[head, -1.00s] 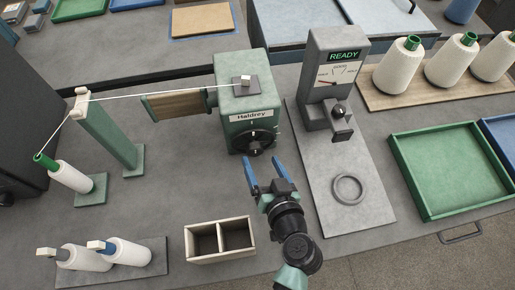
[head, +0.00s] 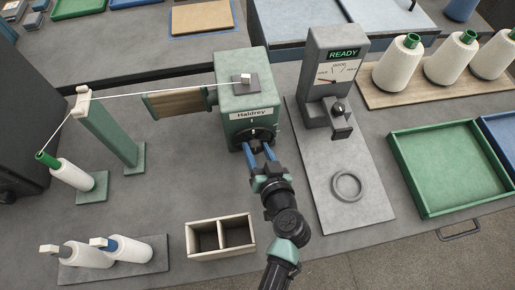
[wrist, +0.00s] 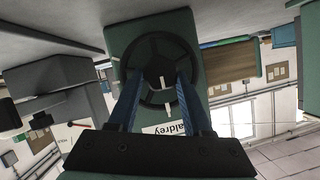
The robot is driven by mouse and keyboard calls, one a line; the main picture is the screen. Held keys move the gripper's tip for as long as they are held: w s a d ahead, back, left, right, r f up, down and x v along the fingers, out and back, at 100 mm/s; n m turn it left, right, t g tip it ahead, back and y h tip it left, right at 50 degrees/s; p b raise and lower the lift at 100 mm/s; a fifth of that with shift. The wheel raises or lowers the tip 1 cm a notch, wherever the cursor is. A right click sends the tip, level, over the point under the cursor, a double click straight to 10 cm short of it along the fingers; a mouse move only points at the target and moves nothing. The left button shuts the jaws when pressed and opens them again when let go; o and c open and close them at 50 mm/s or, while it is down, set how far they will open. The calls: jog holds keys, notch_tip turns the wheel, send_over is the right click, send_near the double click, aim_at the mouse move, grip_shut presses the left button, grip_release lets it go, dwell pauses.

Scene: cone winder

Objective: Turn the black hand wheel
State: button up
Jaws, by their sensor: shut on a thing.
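The black hand wheel (head: 264,133) is on the front of the green winder box (head: 246,96) labelled Haldrey. In the wrist view the wheel (wrist: 187,57) shows as a spoked black ring with a pale mark near its hub. My gripper (head: 259,149) is at the wheel's front, its two blue fingers reaching to the hub from either side. In the wrist view my gripper (wrist: 158,82) is shut on the wheel's middle part. The fingers hide part of the wheel. A white tick sits on the box just above the rim.
A grey tester (head: 331,85) reading READY stands close to the right, with a grey ring (head: 347,186) on its base plate. A divided wooden box (head: 220,253) is at the front. A thread runs from a cone (head: 74,174) at left to the winder's top.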

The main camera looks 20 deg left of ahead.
grip_shut()
jog(key=shift+f+b, duration=0.15)
jog(key=shift+b, duration=0.2)
jog(key=shift+w+d+f+m+g+y+b, duration=0.15)
jog(key=shift+m+g+y+b, duration=0.15)
jog(key=shift+m+y+b, duration=0.45)
jog(key=m+b, duration=0.1)
jog(key=m+y+b, duration=0.1)
jog(key=m+b, duration=0.1)
jog(key=m+y+b, duration=0.1)
jog(key=b, duration=0.1)
jog(key=shift+d+f+m+g, duration=0.15)
jog(key=shift+f+m+g, duration=0.1)
jog(key=shift+m+g, duration=0.1)
jog(key=m+b, duration=0.1)
jog(key=m+y+b, duration=0.1)
jog(key=m, duration=0.1)
jog(key=m+t+y+b, duration=0.1)
jog(key=shift+f+m, duration=0.25)
jog(key=shift+m, duration=0.05)
jog(key=m+b, duration=0.1)
jog(key=m, duration=0.1)
jog(key=m+t+y+b, duration=0.1)
jog(key=m, duration=0.1)
jog(key=shift+f+m+y, duration=0.1)
jog(key=shift+m+y, duration=0.15)
jog(key=shift+m, duration=0.15)
